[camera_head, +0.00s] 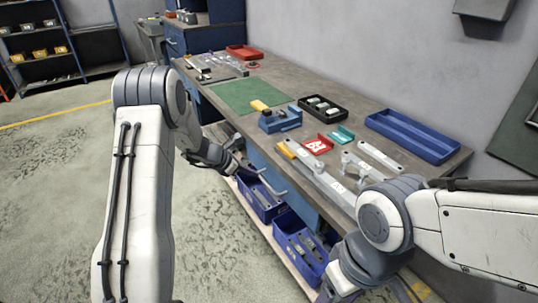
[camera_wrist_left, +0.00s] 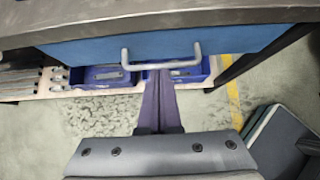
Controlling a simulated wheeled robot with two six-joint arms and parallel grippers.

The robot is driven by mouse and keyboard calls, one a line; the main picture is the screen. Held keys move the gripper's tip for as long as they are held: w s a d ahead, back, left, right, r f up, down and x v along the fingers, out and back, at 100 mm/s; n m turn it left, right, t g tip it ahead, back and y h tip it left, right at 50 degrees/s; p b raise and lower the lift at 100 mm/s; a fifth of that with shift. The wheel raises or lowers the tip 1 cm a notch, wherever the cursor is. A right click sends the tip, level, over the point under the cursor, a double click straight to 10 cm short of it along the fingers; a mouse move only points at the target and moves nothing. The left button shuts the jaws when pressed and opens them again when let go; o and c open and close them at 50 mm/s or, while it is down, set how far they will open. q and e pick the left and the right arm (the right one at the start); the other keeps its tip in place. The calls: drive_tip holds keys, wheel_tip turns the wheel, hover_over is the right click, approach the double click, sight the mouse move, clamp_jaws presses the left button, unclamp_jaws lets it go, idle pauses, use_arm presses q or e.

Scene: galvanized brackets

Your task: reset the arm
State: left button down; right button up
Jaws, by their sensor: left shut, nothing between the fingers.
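My left arm comes in from the left of the head view and reaches toward the front of the workbench. My left gripper (camera_head: 240,166) is just in front of the blue drawer front, low beside its grey handle (camera_head: 271,184). In the left wrist view the fingers (camera_wrist_left: 159,85) are shut together and empty, pointing at the drawer handle (camera_wrist_left: 160,65). The gap between fingertips and handle is hard to judge. My right arm comes in from the right, bent down at the bench's near corner; its gripper is outside the head view.
The workbench (camera_head: 281,86) carries a green mat (camera_head: 240,95), a blue vise-like fixture (camera_head: 281,121), a black tray (camera_head: 341,115), a blue tray (camera_head: 412,137) and metal brackets (camera_head: 378,154). Blue bins (camera_head: 297,244) stand on the shelf below. The floor (camera_head: 50,190) at left is clear.

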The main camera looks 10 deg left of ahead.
use_arm(q)
drive_tip(key=s+d+r+m+g+p, duration=0.1)
drive_tip(key=s+d+r+m+g, duration=0.2)
drive_tip(key=s+d+r+m, duration=0.45)
drive_tip(key=s+d+r+m+g+p, duration=0.25)
drive_tip(key=s+d+r+m, duration=0.25)
drive_tip(key=s+d+m, duration=0.55)
drive_tip(key=s+r+m+y, duration=0.2)
drive_tip(key=s+m, duration=0.6)
drive_tip(key=s, duration=0.3)
drive_tip(key=s+r+m+y+p, duration=0.1)
drive_tip(key=s+r+m+y, duration=0.2)
drive_tip(key=s+m, duration=0.5)
drive_tip(key=s+g, duration=0.1)
drive_tip(key=s, duration=0.2)
drive_tip(key=shift+a+r, duration=0.15)
drive_tip(key=shift+a, duration=0.25)
